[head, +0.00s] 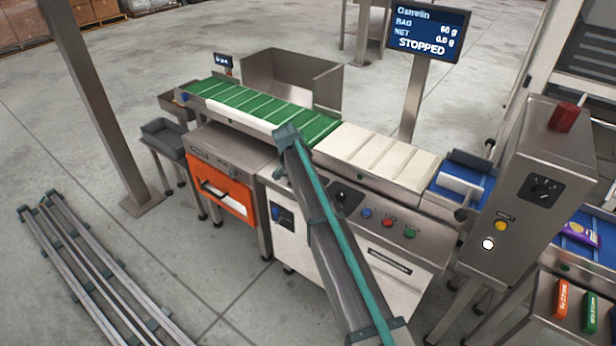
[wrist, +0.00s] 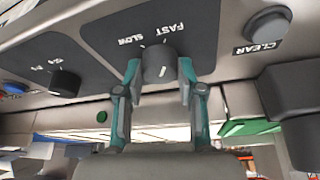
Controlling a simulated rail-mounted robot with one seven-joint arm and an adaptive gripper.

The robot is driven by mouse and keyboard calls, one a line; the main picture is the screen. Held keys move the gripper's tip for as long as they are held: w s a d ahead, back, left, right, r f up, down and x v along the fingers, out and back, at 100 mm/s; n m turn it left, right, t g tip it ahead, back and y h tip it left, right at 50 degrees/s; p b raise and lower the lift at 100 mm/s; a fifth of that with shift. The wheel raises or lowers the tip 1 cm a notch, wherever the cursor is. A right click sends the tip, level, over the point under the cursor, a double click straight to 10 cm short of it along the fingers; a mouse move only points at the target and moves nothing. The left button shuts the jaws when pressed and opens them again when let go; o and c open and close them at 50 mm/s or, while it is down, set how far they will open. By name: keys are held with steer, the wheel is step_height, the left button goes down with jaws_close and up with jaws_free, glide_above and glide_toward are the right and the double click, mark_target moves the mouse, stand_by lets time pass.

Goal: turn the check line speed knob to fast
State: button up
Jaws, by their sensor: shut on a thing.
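The speed knob (wrist: 152,66) is a dark round knob on a dark panel plate, with SLOW and FAST lettering beside it in the wrist view. A short white mark shows on the knob's face, but I cannot tell which label it points to. My gripper (wrist: 159,68) is shut on the knob, with one teal-and-grey finger on each side. In the head view my arm crosses in front of the check line, and I cannot make out the gripper or its hold on the knob there.
A grey CLEAR button (wrist: 268,23) and a second knob (wrist: 65,82) flank the speed knob. In the head view, a display (head: 428,32) reads STOPPED. A green belt (head: 262,108), a white belt (head: 375,155) and an orange-fronted bin (head: 228,196) lie around my arm.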

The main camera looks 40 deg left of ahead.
stand_by(0.4)
steer(key=o, duration=1.1)
steer(key=shift+o, duration=0.2)
steer(key=shift+r, duration=0.1)
steer(key=v, duration=1.2)
